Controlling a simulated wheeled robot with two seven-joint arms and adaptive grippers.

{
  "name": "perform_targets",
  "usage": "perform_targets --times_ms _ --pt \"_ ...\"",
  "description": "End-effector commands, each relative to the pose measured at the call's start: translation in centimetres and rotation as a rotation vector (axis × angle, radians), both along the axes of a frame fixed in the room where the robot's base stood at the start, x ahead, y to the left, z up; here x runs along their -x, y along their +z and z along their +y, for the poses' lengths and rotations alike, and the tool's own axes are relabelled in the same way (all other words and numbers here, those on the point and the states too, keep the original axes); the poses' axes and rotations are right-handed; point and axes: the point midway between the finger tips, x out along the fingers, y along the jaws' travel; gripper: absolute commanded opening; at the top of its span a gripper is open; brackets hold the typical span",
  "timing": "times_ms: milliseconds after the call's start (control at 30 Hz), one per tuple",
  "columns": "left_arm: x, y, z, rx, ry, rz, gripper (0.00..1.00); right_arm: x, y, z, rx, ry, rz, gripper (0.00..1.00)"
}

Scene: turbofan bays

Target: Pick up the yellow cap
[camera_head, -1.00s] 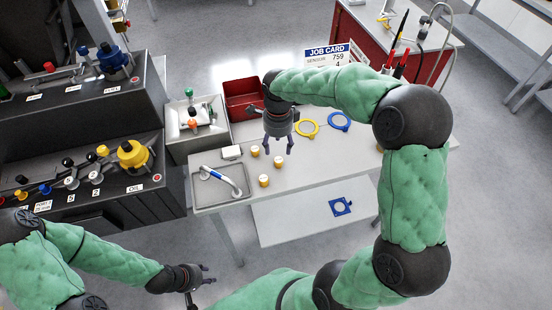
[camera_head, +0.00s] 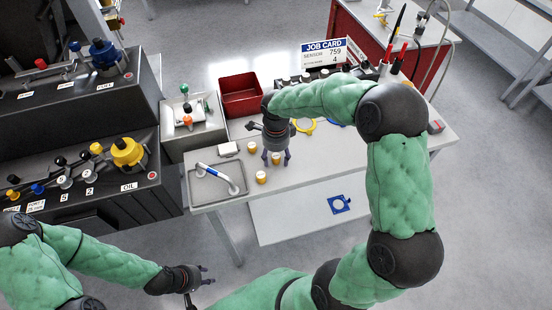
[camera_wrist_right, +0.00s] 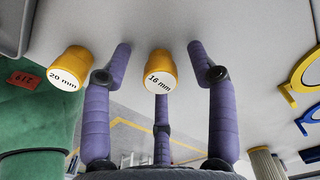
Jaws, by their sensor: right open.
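Several small yellow caps with white labelled tops stand on the grey bench. One, marked 16 mm (camera_wrist_right: 160,72), sits between the spread fingers of my right gripper (camera_head: 277,160); in the head view this cap (camera_head: 276,158) is partly covered by them. The fingers are open, with gaps on both sides of the cap. A cap marked 20 mm (camera_wrist_right: 68,67) is to the left in the wrist view, outside the fingers. Two other caps in the head view are a back one (camera_head: 251,147) and a front one (camera_head: 261,178). My left gripper (camera_head: 205,275) is open and empty, away from the bench.
A white block (camera_head: 229,149), a red bin (camera_head: 240,88) and yellow ring (camera_head: 304,126) are near. A job card (camera_head: 325,52) stands behind. A larger yellow knob (camera_head: 128,152) is on the OIL panel.

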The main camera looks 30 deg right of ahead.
Motion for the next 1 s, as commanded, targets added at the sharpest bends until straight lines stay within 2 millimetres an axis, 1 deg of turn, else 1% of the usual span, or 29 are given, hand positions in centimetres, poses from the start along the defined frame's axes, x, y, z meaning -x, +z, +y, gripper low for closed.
perform_targets --times_ms 33,100,167,200,300,667,833,967,1000 --pt "0.0 0.0 0.0 0.0 0.0 0.0 0.4 0.0 0.0 0.0 0.0 0.0 0.0 0.58" --pt "0.0 0.0 0.0 0.0 0.0 0.0 0.4 0.0 0.1 0.0 0.0 0.0 0.0 0.4" --pt "0.0 0.0 0.0 0.0 0.0 0.0 0.4 0.0 0.1 0.0 0.0 0.0 0.0 0.27" --pt "0.0 0.0 0.0 0.0 0.0 0.0 0.4 0.0 0.1 0.0 0.0 0.0 0.0 0.18" --pt "0.0 0.0 0.0 0.0 0.0 0.0 0.4 0.0 0.1 0.0 0.0 0.0 -0.001 0.17" --pt "0.0 0.1 0.0 0.0 0.0 0.0 0.4 0.0 0.3 0.0 0.0 0.0 -0.001 0.17" --pt "0.0 0.4 0.0 0.0 0.0 0.0 0.4 -0.1 1.5 0.0 0.001 -0.001 -0.003 0.17" --pt "0.0 0.7 0.0 0.0 0.0 0.0 0.4 -0.1 3.2 -0.1 0.002 -0.001 -0.005 0.17" --pt "0.0 0.8 0.0 0.0 0.0 0.0 0.4 0.1 3.8 0.0 0.001 -0.001 -0.004 0.17"
